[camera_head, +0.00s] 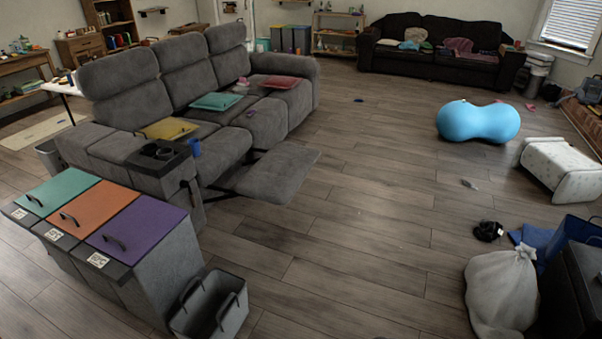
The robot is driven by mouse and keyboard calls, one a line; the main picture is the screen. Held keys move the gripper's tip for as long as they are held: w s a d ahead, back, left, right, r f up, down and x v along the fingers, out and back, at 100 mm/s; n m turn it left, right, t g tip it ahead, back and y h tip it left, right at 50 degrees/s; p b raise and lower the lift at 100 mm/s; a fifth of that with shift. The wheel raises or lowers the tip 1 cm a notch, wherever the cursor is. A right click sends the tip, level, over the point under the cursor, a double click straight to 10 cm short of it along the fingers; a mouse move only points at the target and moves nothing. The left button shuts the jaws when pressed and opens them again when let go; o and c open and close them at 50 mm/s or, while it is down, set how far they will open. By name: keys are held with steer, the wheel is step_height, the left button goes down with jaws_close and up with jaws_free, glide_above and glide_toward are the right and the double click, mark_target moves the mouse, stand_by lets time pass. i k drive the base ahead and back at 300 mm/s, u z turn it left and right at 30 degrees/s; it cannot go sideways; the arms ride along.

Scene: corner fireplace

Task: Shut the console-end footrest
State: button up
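A grey reclining sofa (190,82) stands left of centre in the head view. A dark console (160,155) with cup holders is at its near end. The footrest (275,172) by the console end is extended out over the floor, its grey pad roughly level. Part of its metal linkage shows beneath, between pad and seat. The sofa's other seats show no extended footrest. My gripper is not in view.
Bins with green, orange and purple lids (138,229) stand at the near left, with an open grey basket (209,305) beside them. A blue peanut ball (478,121) and a white sack (502,293) lie farther right.

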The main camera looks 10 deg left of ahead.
mark_target(275, 179)
steer(key=u, duration=0.2)
steer(key=i, duration=0.65)
steer(key=u, duration=1.55)
steer(key=k, duration=0.1)
steer(key=z, duration=3.4)
steer(key=i, duration=1.35)
steer(key=u, duration=0.05)
